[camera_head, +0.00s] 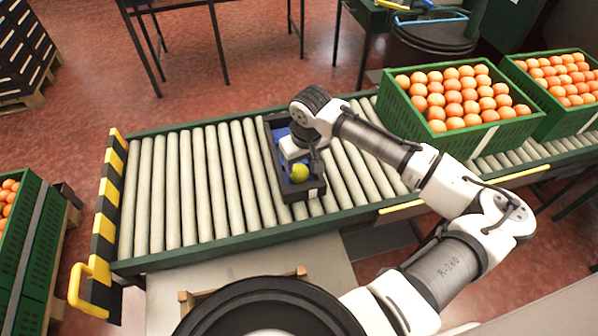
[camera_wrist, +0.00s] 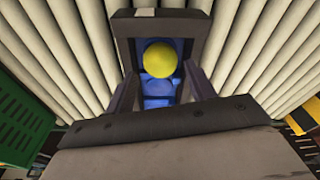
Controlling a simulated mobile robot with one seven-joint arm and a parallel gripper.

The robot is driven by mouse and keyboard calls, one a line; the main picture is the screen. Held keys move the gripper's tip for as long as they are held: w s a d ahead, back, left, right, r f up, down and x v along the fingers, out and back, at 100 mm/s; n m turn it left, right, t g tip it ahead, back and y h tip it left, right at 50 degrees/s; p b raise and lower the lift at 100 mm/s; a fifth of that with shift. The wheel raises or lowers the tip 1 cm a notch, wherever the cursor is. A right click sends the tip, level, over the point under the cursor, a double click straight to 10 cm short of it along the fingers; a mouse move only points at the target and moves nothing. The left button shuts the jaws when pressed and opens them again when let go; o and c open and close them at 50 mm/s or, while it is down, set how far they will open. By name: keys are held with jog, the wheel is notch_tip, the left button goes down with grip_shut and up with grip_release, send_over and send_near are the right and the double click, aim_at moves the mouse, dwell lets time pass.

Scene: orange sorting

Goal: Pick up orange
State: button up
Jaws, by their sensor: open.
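A yellow-green round fruit (camera_head: 299,172) sits in a dark tray (camera_head: 302,191) on the roller conveyor, at the tray's near end. In the wrist view the same fruit (camera_wrist: 168,60) looks yellow and lies over the tray's blue inside, near the end wall of the dark tray (camera_wrist: 168,22). My gripper (camera_head: 312,160) hangs over the tray, close beside the fruit. In the wrist view my gripper (camera_wrist: 160,92) is open, with a finger on each side of the blue inside and nothing held. I cannot tell whether a finger touches the fruit.
Green crates full of oranges (camera_head: 395,105) stand on the conveyor's right part. Bare rollers (camera_head: 190,185) lie left of the tray. A yellow-black striped barrier (camera_head: 105,200) closes the conveyor's left end. Another green crate (camera_head: 15,230) stands at far left.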

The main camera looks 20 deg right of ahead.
aim_at(299, 168)
jog(key=f, duration=0.2)
jog(key=w+f+p, duration=0.1)
jog(key=f, duration=0.2)
jog(key=shift+w+a, duration=0.15)
jog(key=shift+w, duration=0.05)
jog(key=shift+c, duration=0.3)
jog(key=c, duration=0.6)
jog(key=shift+o, duration=0.2)
jog(key=shift+r, duration=0.15)
